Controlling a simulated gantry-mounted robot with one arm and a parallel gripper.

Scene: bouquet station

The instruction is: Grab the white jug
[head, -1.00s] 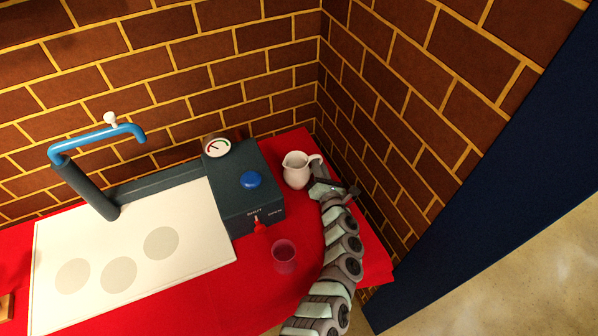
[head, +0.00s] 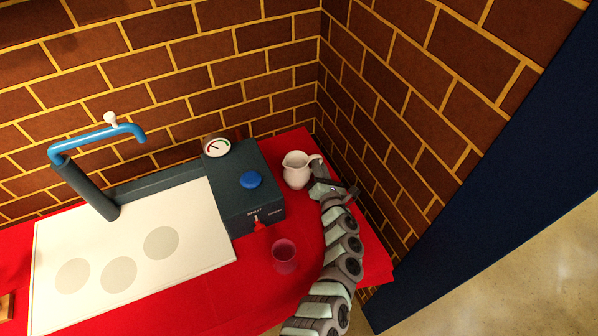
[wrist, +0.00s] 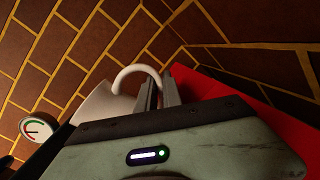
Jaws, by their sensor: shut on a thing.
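The white jug (head: 296,170) stands upright on the red table cloth at the back right, close to the brick corner. Its handle points right, toward my gripper (head: 318,168). In the wrist view the jug (wrist: 98,108) is at the left, its lower part hidden behind my gripper's body. Its curved handle (wrist: 134,70) reaches over to the fingers. My gripper (wrist: 158,90) is shut on the handle, with the two fingers close together around its right side.
A dark machine box (head: 245,195) with a blue button and a dial gauge (head: 217,147) stands left of the jug. A translucent reddish cup (head: 285,256) is in front. The brick wall (head: 375,130) is close on the right.

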